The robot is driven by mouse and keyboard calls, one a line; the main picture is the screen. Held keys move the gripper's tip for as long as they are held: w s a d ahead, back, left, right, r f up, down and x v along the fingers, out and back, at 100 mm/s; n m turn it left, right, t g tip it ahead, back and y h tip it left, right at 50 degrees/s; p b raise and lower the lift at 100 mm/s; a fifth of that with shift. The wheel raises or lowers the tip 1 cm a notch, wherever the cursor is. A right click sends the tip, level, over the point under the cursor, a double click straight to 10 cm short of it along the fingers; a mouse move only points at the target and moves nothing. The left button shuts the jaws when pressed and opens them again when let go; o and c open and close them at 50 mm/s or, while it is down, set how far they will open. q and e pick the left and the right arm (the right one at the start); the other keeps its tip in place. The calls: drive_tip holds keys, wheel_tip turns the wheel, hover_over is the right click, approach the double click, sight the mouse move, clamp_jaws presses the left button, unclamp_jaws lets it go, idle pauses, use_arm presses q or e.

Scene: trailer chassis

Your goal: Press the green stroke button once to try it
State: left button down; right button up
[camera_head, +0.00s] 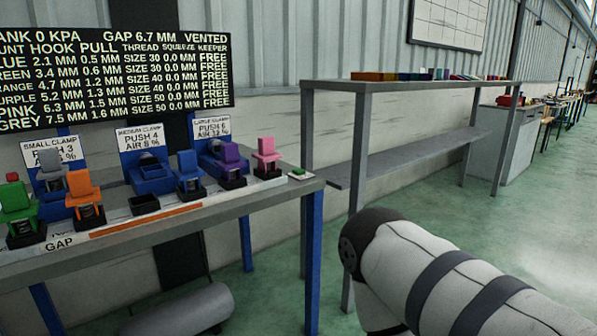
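A small green button-like piece (297,171) sits on a pale base at the right end of the workbench top (270,190); no label on it is readable. A larger green block-shaped piece (14,197) stands in a black holder at the left end of the same bench. I cannot tell from the picture alone which one is called the stroke button. My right arm's white link comes in from the lower right, well apart from the bench. Neither gripper is in view.
Orange (83,188), blue (188,165), purple (230,153) and pink (266,150) pieces stand along the bench, before three clamp signs. A black readout board (115,70) hangs behind. A grey shelf rack (420,86) stands right; green floor lies open beyond.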

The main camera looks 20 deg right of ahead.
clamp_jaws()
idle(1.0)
